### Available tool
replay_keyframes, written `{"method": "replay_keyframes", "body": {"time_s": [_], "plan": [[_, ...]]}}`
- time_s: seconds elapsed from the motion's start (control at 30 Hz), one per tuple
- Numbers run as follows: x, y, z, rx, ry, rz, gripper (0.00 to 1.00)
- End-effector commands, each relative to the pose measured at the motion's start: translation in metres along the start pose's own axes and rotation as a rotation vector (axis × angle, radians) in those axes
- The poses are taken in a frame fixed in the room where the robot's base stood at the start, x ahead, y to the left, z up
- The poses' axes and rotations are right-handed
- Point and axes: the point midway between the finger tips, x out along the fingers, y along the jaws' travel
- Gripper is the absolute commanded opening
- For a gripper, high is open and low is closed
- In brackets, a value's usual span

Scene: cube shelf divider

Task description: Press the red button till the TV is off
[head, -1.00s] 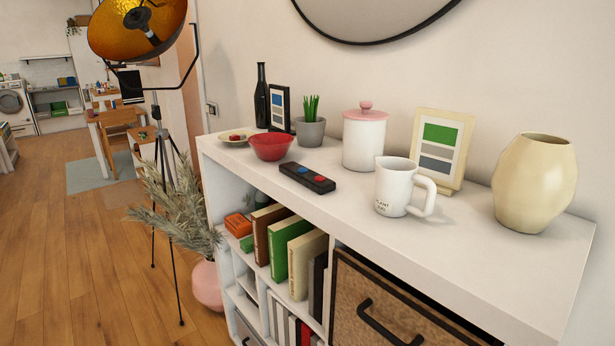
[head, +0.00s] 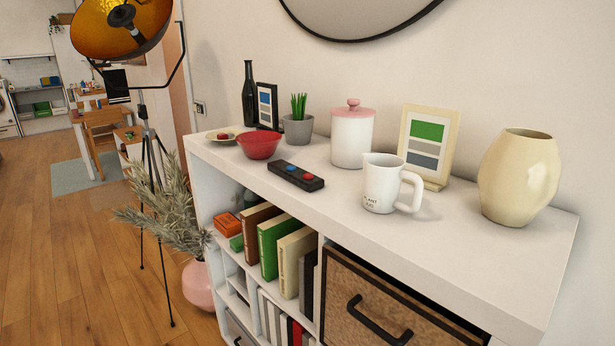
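A black remote-like box (head: 296,175) lies flat on the white shelf top. It carries a red button (head: 308,177) at its right part and a blue button (head: 291,168) to the left of it. Nothing covers the buttons. No TV shows in the head view. My gripper is not in view.
On the white shelf unit (head: 500,270), a red bowl (head: 259,147) stands left of the box. A grey plant pot (head: 298,131) and a pink-lidded jar (head: 351,140) stand behind it. A white mug (head: 381,185) is to its right. The shelf top in front is clear.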

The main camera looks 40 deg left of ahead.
Motion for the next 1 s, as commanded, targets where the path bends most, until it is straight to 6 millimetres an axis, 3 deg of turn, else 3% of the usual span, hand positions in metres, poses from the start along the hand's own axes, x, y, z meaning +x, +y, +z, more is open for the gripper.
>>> {"method": "replay_keyframes", "body": {"time_s": [0.13,0.43,1.0], "plan": [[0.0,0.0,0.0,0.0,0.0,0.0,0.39],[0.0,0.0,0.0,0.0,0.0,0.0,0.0],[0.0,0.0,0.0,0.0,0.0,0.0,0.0]]}}
